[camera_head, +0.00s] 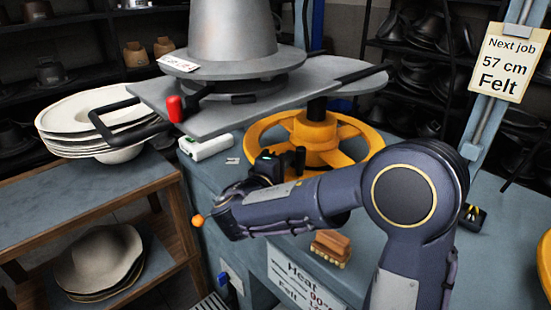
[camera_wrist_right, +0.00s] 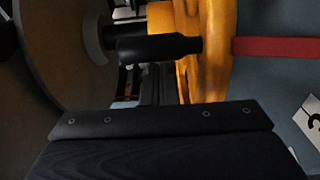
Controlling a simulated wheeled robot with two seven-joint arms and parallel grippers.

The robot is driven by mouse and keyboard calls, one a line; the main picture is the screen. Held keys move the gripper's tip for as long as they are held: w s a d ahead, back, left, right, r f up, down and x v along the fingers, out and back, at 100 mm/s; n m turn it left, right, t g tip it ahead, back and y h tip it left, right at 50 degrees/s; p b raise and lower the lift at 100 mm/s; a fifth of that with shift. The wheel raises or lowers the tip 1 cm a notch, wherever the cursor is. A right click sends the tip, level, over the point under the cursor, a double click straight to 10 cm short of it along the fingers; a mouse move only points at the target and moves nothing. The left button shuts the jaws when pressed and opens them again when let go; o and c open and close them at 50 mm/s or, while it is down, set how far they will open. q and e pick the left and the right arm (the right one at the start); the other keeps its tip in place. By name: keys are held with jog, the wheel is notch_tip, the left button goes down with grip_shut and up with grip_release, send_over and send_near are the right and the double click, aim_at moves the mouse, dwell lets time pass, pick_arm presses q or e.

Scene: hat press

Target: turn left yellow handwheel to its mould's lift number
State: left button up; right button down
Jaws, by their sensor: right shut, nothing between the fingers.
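The left yellow handwheel (camera_head: 345,137) sits under the grey press plate (camera_head: 215,118). In the right wrist view, the yellow wheel (camera_wrist_right: 214,50) fills the upper middle, with its black handle (camera_wrist_right: 160,47) sticking out to the left. The grey mould (camera_head: 232,35) stands on the plate with a white tag (camera_head: 178,63); its small lettering is not clearly readable. My right gripper (camera_head: 284,164) is shut and empty at the wheel's near left side, close to the handle; I cannot tell whether they touch. My left gripper is not in view.
A red strip (camera_wrist_right: 275,47) and part of a number card (camera_wrist_right: 313,118) lie beside the wheel. A brush (camera_head: 331,246) lies on the bench in front. A red-knobbed lever (camera_head: 174,108) juts left. Stacked pale hats (camera_head: 85,115) stand left. Another yellow wheel (camera_head: 545,265) is at the right edge.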

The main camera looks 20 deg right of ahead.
jog(key=shift+s+d, duration=0.1)
jog(key=shift+s, duration=0.2)
jog(key=shift+s+d+f+b, duration=0.15)
jog(key=shift+s+d+b, duration=0.1)
jog(key=shift+d+b, duration=0.15)
jog(key=shift+n+t+y, duration=0.7)
jog(key=shift+n+t, duration=0.1)
jog(key=shift+t, duration=0.1)
jog(key=s+d+b, duration=0.3)
jog(key=shift+f, duration=0.1)
jog(key=shift+s+d, duration=0.15)
jog(key=shift+d, duration=0.2)
